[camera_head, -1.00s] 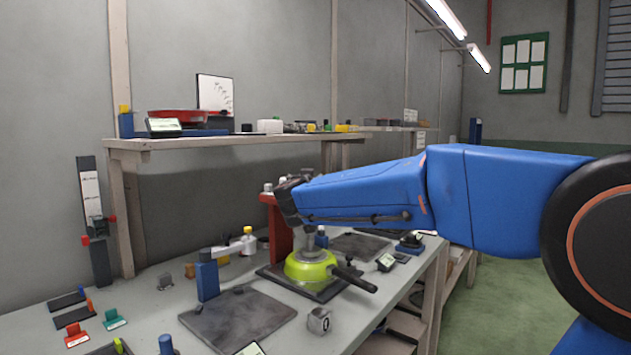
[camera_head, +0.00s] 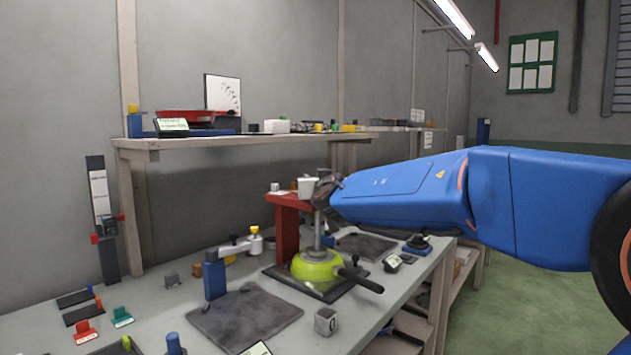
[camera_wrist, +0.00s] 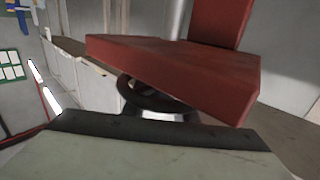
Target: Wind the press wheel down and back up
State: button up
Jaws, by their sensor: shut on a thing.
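The press (camera_head: 285,218) is a red frame on the bench, with its red top arm reaching over a lime-green pan (camera_head: 312,268). A grey shaft comes down from the arm to the pan. In the wrist view the red arm (camera_wrist: 165,70) shows large and upside down, with part of the dark press wheel (camera_wrist: 128,88) against it. My gripper (camera_head: 325,192) is at the wheel above the press arm and is shut on it. The fingertips and the exact hold are hidden.
The pan stands on a dark plate with its black handle (camera_head: 362,283) pointing right. A blue post (camera_head: 214,276) with a pale arm stands left of the press. A grey block (camera_head: 326,321) is in front. A shelf (camera_head: 250,141) runs behind. Bare floor (camera_head: 510,300) lies right.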

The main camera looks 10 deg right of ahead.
dwell(0.5)
jog(key=o, duration=1.1)
jog(key=shift+c, duration=0.2)
jog(key=s+a, duration=0.1)
jog(key=s, duration=1.6)
jog(key=shift+s, duration=0.2)
